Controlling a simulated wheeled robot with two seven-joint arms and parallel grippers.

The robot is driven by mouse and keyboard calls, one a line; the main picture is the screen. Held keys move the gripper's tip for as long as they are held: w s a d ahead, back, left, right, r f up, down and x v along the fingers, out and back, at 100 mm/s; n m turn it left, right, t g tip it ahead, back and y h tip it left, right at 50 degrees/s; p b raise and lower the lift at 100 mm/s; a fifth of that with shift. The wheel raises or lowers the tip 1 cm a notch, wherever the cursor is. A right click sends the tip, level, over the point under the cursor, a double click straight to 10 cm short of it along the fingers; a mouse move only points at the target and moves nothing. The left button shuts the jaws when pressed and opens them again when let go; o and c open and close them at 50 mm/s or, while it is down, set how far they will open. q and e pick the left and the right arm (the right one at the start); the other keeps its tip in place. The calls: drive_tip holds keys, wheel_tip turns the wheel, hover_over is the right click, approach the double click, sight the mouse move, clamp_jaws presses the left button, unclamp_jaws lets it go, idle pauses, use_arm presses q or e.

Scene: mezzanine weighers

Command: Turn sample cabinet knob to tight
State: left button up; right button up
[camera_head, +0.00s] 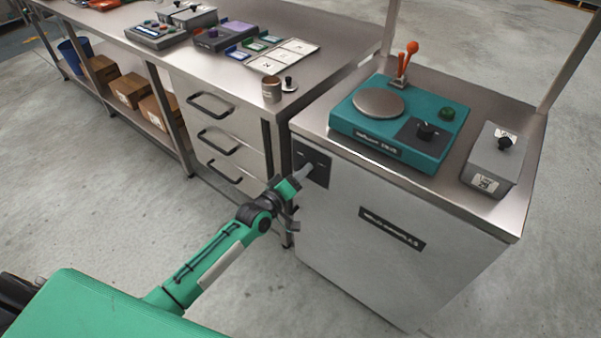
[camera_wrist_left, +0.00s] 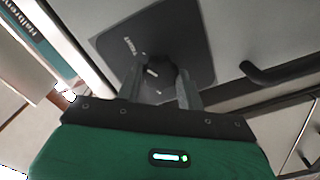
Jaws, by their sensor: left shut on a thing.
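The sample cabinet (camera_head: 395,245) is a pale box with a dark label on its front. A dark plate (camera_head: 318,158) sits at the front's upper left; it also shows in the left wrist view (camera_wrist_left: 195,38). In that view the black knob (camera_wrist_left: 152,72) with a short white mark stands on the plate, near small lettering that seems to read "TIGHT". My left gripper (camera_wrist_left: 158,90) has one finger on each side of the knob and is shut on it. In the head view the gripper (camera_head: 306,170) hides the knob. My right gripper is not in view.
A teal scale (camera_head: 395,140) and a grey lidded box (camera_head: 495,160) stand on the cabinet top. Left of it is a steel bench (camera_head: 325,50) with drawer handles (camera_head: 210,103) projecting near my left arm. The floor in front is clear.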

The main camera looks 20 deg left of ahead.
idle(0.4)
use_arm(q)
drive_tip(key=o, duration=1)
drive_tip(key=v, duration=1.3)
drive_tip(key=shift+s, duration=0.4)
